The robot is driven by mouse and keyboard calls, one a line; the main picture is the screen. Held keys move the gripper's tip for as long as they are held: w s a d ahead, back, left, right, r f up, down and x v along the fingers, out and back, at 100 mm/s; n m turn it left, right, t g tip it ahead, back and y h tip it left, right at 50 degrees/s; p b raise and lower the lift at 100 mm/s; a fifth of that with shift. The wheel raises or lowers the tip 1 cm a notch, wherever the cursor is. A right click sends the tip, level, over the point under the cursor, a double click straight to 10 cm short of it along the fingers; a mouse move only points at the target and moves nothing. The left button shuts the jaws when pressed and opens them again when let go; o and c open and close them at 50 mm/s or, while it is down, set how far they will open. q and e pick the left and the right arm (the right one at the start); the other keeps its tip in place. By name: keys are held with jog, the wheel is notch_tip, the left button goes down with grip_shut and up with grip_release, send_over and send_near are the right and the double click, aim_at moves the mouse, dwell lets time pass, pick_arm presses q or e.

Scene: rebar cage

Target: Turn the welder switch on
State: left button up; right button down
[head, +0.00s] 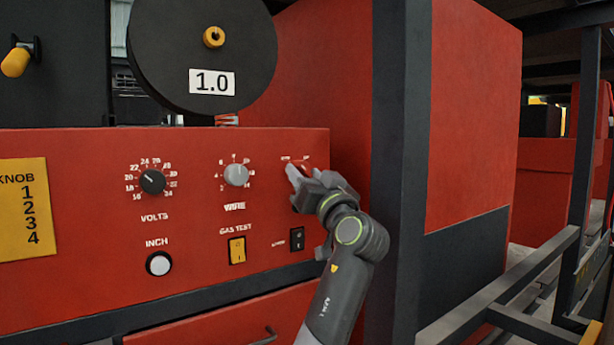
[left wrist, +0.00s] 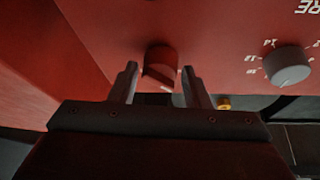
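The red welder panel (head: 70,225) fills the left and middle of the head view. My left gripper (head: 297,172) is at its upper right, over a dial marking; what it faces is hidden there. In the left wrist view, my left gripper (left wrist: 160,84) is open, its fingers on either side of a red rotary knob (left wrist: 160,62). Small gaps show beside the knob; whether the tips reach past it is unclear. I cannot read the knob's label or setting. A black rocker switch (head: 297,239) sits below the gripper. My right gripper is not in view.
A grey WIRE dial (head: 236,175), a black VOLTS dial (head: 152,181), a yellow GAS TEST rocker (head: 237,250) and a white INCH button (head: 159,263) are on the panel. A dark post (head: 402,130) stands right of my gripper. A wire spool (head: 160,50) is above.

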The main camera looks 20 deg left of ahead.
pick_arm(q)
jog(key=c, duration=0.6)
